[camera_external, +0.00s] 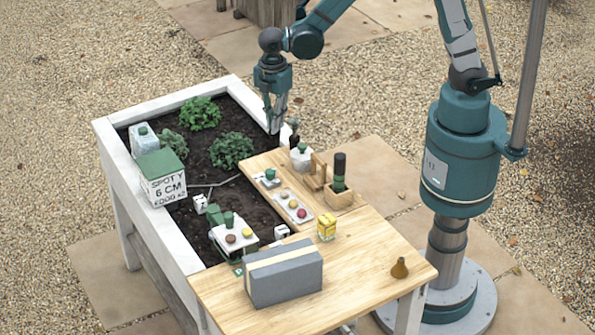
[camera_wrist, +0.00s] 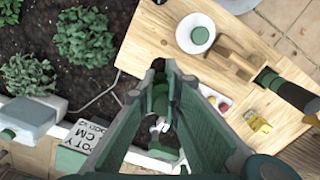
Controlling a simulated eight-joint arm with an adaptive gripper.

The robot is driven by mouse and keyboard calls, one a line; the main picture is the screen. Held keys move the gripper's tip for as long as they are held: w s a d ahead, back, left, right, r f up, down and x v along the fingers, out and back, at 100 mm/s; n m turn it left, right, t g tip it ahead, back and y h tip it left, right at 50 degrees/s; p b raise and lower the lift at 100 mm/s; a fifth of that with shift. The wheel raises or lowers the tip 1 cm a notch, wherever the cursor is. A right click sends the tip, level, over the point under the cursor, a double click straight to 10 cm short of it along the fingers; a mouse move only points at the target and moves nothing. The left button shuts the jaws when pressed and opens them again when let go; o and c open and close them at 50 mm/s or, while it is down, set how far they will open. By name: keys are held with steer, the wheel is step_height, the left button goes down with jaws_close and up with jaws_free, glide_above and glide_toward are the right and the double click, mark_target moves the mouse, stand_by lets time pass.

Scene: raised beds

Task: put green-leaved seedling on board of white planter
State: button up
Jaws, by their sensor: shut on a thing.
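My gripper (camera_external: 274,124) is above the soil at the right edge of the white planter (camera_external: 107,142), near the far end of the wooden board (camera_external: 262,160). In the wrist view its two dark green fingers converge (camera_wrist: 160,72). They are shut on a small green thing (camera_wrist: 159,94), which looks like the green-leaved seedling; the fingers hide much of it, and its full shape cannot be told. The held thing looks apart from the board.
A grey box (camera_external: 284,274) and a yellow box (camera_external: 326,227) stand nearer. Bushy plants (camera_external: 232,150) grow in the soil.

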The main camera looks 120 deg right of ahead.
steer(key=s+d+m, duration=0.1)
steer(key=s+d, duration=0.3)
steer(key=d, duration=0.2)
steer(key=shift+m, duration=0.4)
steer(key=shift+f, duration=0.15)
steer(key=shift+f+b, duration=0.35)
steer(key=shift+f, duration=2.45)
steer(key=shift+f, duration=2.05)
steer(key=shift+f+b, duration=0.15)
steer(key=shift+b, duration=0.25)
steer(key=o, duration=0.7)
